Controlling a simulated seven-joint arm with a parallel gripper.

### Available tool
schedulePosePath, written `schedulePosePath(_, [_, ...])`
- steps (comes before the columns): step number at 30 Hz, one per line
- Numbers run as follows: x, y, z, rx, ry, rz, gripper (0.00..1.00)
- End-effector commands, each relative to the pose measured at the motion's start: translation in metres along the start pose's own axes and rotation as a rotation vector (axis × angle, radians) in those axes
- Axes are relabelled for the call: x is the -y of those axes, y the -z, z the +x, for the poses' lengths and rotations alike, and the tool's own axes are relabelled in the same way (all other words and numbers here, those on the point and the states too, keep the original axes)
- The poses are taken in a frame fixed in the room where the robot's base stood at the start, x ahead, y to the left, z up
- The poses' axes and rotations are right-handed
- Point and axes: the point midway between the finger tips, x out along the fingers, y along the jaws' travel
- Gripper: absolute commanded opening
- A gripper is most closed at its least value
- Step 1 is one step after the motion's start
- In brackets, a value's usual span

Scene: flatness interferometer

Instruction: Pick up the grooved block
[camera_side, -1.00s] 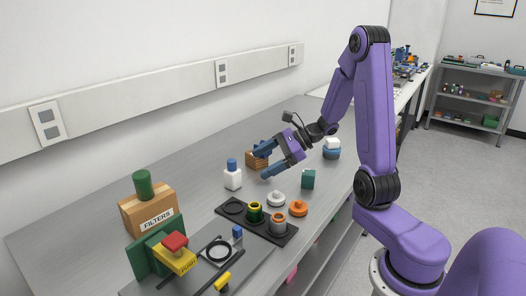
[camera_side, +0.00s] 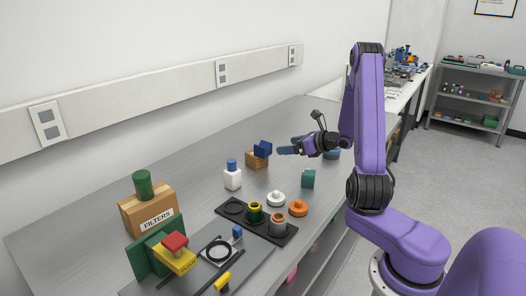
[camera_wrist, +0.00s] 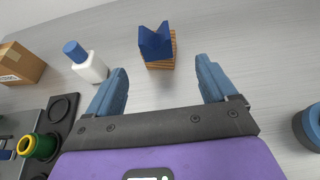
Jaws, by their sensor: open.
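A blue block (camera_side: 263,149) with a V-shaped notch in its top rests on a striped wooden block (camera_side: 257,162) on the bench. In the wrist view the blue notched block (camera_wrist: 155,42) and the wooden block (camera_wrist: 161,65) under it show just beyond the fingertips, near the middle of the gap. My gripper (camera_side: 286,146) is open and empty, to the right of the blue block in the side view and apart from it. Its fingers (camera_wrist: 163,72) spread wider than the block in the wrist view.
A white bottle with a blue cap (camera_side: 232,176) stands left of the wooden block. A green block (camera_side: 308,179), a white knob (camera_side: 276,199), an orange knob (camera_side: 298,208) and a black holder (camera_side: 233,214) lie nearer. Bench behind the wooden block is clear.

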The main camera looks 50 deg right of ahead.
Motion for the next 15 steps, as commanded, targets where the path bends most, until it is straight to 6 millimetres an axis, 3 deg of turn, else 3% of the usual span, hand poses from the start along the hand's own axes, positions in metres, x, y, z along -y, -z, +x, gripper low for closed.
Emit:
schedulePosePath(9, [-0.001, 0.000, 0.057, -0.001, -0.003, -0.002, 0.85])
schedulePosePath(15, [-0.001, -0.001, 0.071, 0.000, -0.002, -0.003, 0.85])
